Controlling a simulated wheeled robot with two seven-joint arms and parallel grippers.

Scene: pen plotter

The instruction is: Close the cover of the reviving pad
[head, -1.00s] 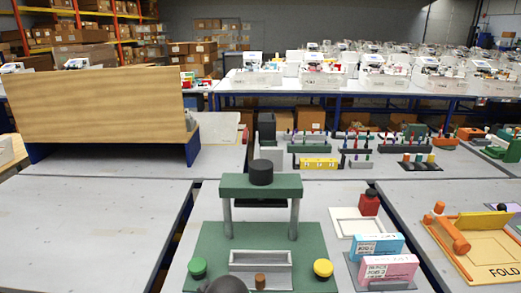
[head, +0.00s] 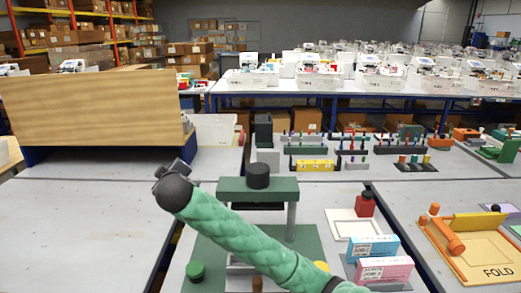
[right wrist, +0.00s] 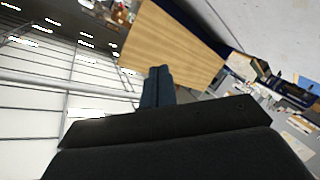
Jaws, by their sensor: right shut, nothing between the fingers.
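No thing in view is clearly marked as the reviving pad. A dark upright piece with a light grey block (head: 268,158) in front stands behind the green press; I cannot tell whether it is the pad with its cover raised. My right arm, in a green sleeve, crosses the head view from lower right toward the left. My right gripper (head: 178,166) is at its end, above the table gap left of the press, apart from these things. In the right wrist view its dark fingers (right wrist: 157,88) are together and empty. My left gripper is not in view.
The green press (head: 290,186) stands at centre, partly hidden by my arm. A wooden panel (head: 95,105) stands at the left. Pen racks (head: 315,165) are behind; a white frame (head: 352,226), boxes and a yellow FOLD board (head: 490,250) are right. The left table (head: 75,230) is clear.

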